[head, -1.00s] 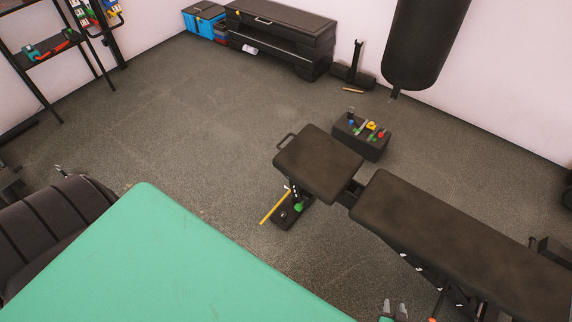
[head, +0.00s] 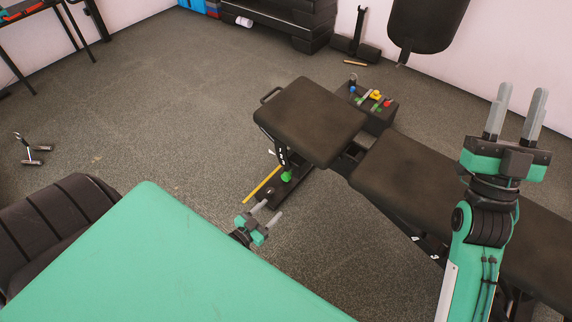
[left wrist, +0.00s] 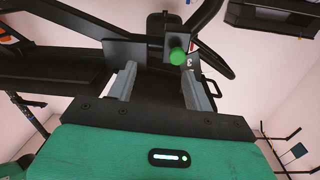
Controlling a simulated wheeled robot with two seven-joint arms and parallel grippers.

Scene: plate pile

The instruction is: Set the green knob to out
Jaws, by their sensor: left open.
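The green knob (head: 287,176) sits low by the dark base under the seat end of the bench in the head view. In the left wrist view the green knob (left wrist: 178,56) is a round cap below a dark block, beyond the fingers and toward the right one. My left gripper (head: 271,209) is open and empty, a little below and left of the knob in the head view. Its fingers (left wrist: 158,72) are apart from the knob in the left wrist view. My right gripper (head: 522,90) is raised at the right, fingers apart and empty. The knob's setting is too small to tell.
The black bench (head: 310,120) stands close above the knob. A yellow bar (head: 262,184) lies beside the base. A dark box with coloured parts (head: 381,118) stands behind the bench. The green surface (head: 150,260) fills the lower left.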

